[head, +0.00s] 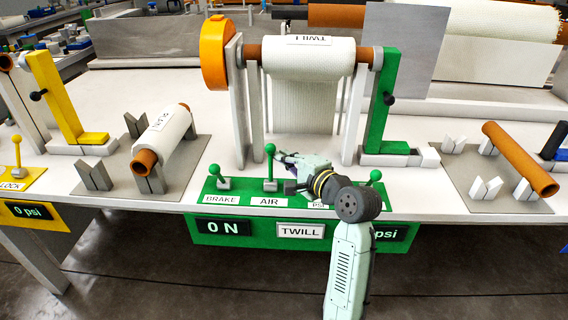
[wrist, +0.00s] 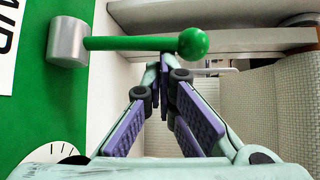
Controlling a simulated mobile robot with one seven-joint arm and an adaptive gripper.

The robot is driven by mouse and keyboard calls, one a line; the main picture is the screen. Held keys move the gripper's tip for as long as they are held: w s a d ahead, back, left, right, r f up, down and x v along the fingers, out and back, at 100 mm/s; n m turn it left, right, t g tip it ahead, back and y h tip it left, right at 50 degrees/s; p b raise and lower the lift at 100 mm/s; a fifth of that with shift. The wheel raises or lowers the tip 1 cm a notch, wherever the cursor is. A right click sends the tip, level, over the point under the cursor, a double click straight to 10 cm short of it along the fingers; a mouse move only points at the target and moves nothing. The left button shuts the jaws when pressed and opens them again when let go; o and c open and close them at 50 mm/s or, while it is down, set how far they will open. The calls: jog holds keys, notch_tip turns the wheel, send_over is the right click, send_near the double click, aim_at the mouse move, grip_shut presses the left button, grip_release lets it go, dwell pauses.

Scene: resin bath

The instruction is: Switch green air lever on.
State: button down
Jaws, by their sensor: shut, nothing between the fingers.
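The green air lever (head: 270,168) stands roughly upright behind the AIR label (head: 265,202) on the green panel, a green ball on its top. In the wrist view the lever (wrist: 130,43) runs across the upper part from its grey base to its ball. My gripper (head: 279,156) is just right of the lever, near ball height in the head view. In the wrist view my gripper (wrist: 163,65) has its fingertips together and empty, close to the rod near the ball. I cannot tell whether they touch it.
A brake lever (head: 215,172) stands left, and another green-ball lever (head: 376,176) right, beyond my arm. Behind are a white TWILL roll (head: 310,62) and a green upright (head: 382,105). The front display reads 0 N (head: 222,227); my arm hides part of the psi display.

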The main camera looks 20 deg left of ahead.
aim_at(271, 159)
jog(key=b, duration=0.2)
jog(key=s+n+t+y+b, duration=0.1)
jog(key=b, duration=0.1)
jog(key=s+f+n+y+b, duration=0.1)
jog(key=b, duration=0.1)
jog(key=shift+s+d+t, duration=0.2)
jog(key=shift+d+t, duration=0.05)
jog(key=shift+t, duration=0.05)
jog(key=s+n+y+b, duration=0.1)
jog(key=b, duration=0.2)
jog(key=n+y+b, duration=0.1)
jog(key=b, duration=0.2)
jog(key=shift+s+d+n+t+y+b, duration=0.25)
jog(key=shift+s+n+t+y+b, duration=0.05)
jog(key=shift+s+n+y+b, duration=0.1)
jog(key=b, duration=0.1)
jog(key=n+b, duration=0.1)
jog(key=shift+s+d+r+y+b, duration=0.15)
jog(key=shift+s+y+b, duration=0.2)
jog(key=shift+y+b, duration=0.05)
jog(key=shift+s+r+n+y+b, duration=0.1)
jog(key=shift+n+y+b, duration=0.2)
jog(key=shift+n+b, duration=0.2)
jog(key=shift+r, duration=0.1)
jog(key=shift+d, duration=0.1)
jog(key=shift+s+d, duration=0.15)
jog(key=s+d, duration=0.6)
jog(key=d, duration=0.5)
jog(key=shift+f, duration=0.3)
